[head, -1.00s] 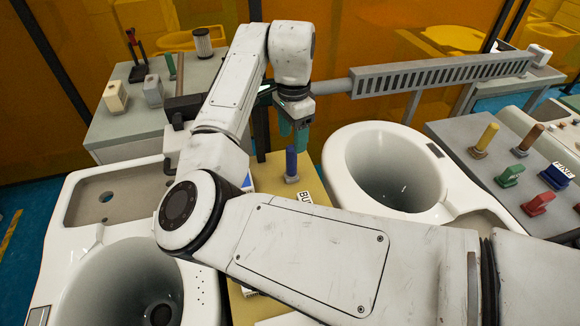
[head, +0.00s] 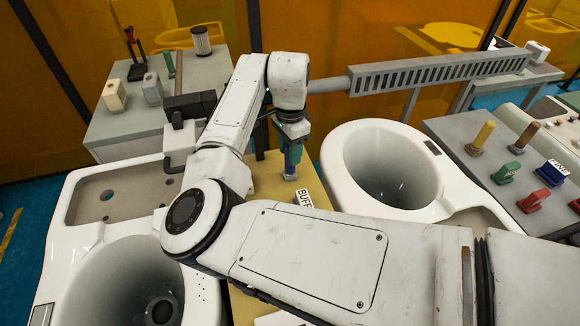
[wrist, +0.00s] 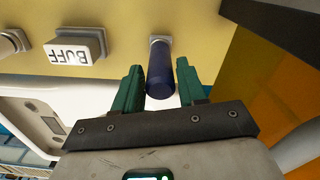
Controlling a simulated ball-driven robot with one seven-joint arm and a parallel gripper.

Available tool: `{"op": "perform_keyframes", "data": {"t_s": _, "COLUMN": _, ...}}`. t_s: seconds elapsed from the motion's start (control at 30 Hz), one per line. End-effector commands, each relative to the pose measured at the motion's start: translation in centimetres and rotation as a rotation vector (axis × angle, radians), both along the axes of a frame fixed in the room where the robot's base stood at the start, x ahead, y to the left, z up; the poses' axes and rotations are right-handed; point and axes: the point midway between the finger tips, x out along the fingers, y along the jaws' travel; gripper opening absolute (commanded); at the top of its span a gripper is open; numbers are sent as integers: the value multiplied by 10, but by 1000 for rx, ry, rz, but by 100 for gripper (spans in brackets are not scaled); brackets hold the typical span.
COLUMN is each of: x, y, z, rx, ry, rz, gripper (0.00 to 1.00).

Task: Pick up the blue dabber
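The blue dabber (wrist: 160,75) stands upright in a small grey holder on the yellow table. In the wrist view it sits between the two green fingers of my gripper (wrist: 158,82). The fingers are apart, one on each side, with narrow gaps to the dabber; I see no grip on it. In the head view my gripper (head: 289,147) is directly over the dabber (head: 291,164), and its fingers hide the dabber's upper part. The grey base shows below.
A BUFF label block (wrist: 76,47) stands beside the dabber. A white toilet bowl (head: 345,170) is right of the yellow table (head: 265,175), another (head: 70,265) left.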

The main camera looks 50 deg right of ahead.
Motion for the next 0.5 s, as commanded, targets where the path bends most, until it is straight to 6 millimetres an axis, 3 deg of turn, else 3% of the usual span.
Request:
{"op": "perform_keyframes", "data": {"t_s": 0.07, "x": 0, "y": 0, "z": 0, "rx": 0, "ry": 0, "rz": 0, "gripper": 33}}
{"op": "perform_keyframes", "data": {"t_s": 0.4, "x": 0, "y": 0, "z": 0, "rx": 0, "ry": 0, "rz": 0, "gripper": 0}}
{"op": "perform_keyframes", "data": {"t_s": 0.5, "x": 0, "y": 0, "z": 1, "rx": -1, "ry": -1, "rz": 0, "gripper": 0}}
